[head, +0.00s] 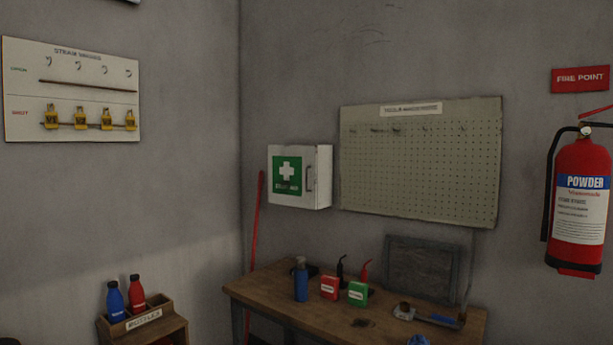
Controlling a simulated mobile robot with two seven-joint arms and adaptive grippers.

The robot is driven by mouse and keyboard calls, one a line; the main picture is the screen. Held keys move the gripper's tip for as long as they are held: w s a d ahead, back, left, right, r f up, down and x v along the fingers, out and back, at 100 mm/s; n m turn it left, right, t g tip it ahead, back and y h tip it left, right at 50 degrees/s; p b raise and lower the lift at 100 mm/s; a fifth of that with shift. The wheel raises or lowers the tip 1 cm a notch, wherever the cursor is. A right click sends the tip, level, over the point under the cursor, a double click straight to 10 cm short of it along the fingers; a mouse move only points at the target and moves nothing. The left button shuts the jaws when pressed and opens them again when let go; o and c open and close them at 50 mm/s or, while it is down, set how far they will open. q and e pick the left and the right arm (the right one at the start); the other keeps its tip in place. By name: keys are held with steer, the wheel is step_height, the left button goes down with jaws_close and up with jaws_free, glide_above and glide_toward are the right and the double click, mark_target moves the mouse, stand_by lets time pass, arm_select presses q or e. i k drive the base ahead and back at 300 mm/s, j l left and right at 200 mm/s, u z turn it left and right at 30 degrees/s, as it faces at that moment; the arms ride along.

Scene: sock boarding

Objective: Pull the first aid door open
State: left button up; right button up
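The first aid cabinet (322,177) is a white box on the wall, left of the pegboard and above the workbench. Its door (287,198) is shut and carries a green sign (287,176) with a white cross. A grey vertical handle (309,177) sits at the right side of the door. Neither of my grippers is in view.
A wooden workbench (262,290) below holds a blue flask (300,280), red and green boxes and a dark framed board. A red pole (257,220) leans in the corner. A bottle rack (150,327) stands left; a fire extinguisher (580,236) hangs right.

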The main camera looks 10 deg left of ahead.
mark_target(292, 169)
steer(key=i+j+z, duration=0.15)
steer(key=i+j, duration=0.55)
steer(key=i, duration=0.25)
steer(key=i+j+z, duration=0.15)
steer(key=i+j, duration=0.7)
steer(key=i, duration=0.05)
